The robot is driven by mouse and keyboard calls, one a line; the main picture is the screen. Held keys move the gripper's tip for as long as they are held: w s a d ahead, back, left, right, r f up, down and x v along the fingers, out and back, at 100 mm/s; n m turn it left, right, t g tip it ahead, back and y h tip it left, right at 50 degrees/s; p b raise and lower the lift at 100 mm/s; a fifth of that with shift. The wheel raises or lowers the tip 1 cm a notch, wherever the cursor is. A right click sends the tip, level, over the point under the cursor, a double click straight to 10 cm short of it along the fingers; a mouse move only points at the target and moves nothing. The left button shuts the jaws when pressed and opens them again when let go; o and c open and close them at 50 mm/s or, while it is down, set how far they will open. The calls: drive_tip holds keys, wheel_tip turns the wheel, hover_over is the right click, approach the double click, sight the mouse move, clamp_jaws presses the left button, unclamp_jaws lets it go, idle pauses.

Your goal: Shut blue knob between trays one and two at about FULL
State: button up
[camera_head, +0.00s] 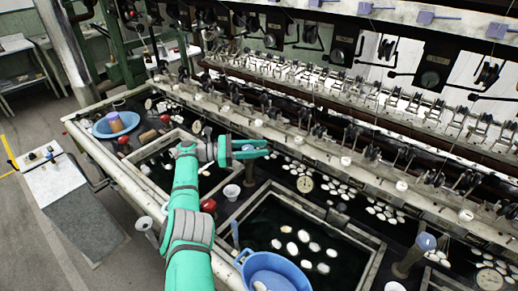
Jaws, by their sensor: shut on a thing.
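My gripper (262,149) reaches over the divider between two dark water basins, the left basin (208,186) and the middle basin (262,205). Its two teal fingers are shut on a blue knob (248,148), mostly hidden between them. A grey post (249,175) stands below the fingers. A similar blue knob (426,241) stands free on a post to the right of the middle basin. No FULL mark can be read, so the knob's setting cannot be told.
A white cup (231,192) and a red knob (208,206) are close to my arm. A blue tub (272,268) sits at the front of the middle basin, and a blue bowl (102,128) at the far left. The reeling machine's long rail (330,158) runs behind the gripper.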

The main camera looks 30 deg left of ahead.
idle(0.4)
drive_tip(key=o, duration=1.1)
drive_tip(key=shift+c, duration=0.2)
drive_tip(key=s+d+r, duration=0.7)
drive_tip(key=s+r, duration=0.5)
drive_tip(key=r, duration=0.1)
